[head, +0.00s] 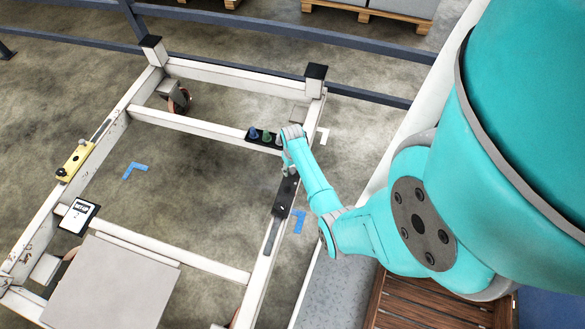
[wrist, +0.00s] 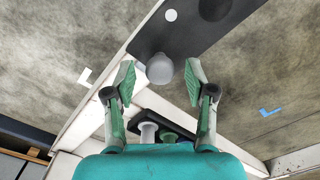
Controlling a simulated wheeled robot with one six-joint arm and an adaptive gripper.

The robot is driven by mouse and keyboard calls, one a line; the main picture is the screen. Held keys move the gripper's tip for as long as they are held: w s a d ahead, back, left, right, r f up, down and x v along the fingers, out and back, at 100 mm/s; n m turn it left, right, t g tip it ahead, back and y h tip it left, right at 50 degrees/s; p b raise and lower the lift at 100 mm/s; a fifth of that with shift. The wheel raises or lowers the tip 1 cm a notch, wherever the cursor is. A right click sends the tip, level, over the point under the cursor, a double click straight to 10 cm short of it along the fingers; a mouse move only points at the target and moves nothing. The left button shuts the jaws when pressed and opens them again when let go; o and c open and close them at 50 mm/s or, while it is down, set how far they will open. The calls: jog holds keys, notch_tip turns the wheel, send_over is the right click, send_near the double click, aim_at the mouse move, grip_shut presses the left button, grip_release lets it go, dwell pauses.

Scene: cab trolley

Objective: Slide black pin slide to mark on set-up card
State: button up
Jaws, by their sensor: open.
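The black pin slide (head: 284,198) lies on the right-hand rail of the white trolley frame. The wrist view shows its dark plate (wrist: 193,38) with a white dot and an upright grey pin (wrist: 159,69) near one end. My gripper (head: 290,170) is over this rail at the slide's far end. In the wrist view my gripper (wrist: 159,84) is open, one finger on each side of the grey pin, with gaps showing. The set-up card (head: 79,216) is on the left-hand rail; its print is too small to read. My arm hides part of the slide area in the head view.
A black holder (head: 263,139) with blue, green and pale knobs is on the far crossbar, close to my gripper. A grey panel (head: 113,285) covers the near left. Blue corner marks (head: 135,170) are on the floor.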

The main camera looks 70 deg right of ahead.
aim_at(288, 188)
jog(key=shift+c, duration=0.2)
grip_shut()
jog(key=shift+s+a, duration=0.15)
jog(key=shift+a, duration=1.6)
jog(key=shift+s+a, duration=0.15)
jog(key=shift+a, duration=1.6)
jog(key=shift+o, duration=0.2)
grip_release()
notch_tip(288, 188, up, 12)
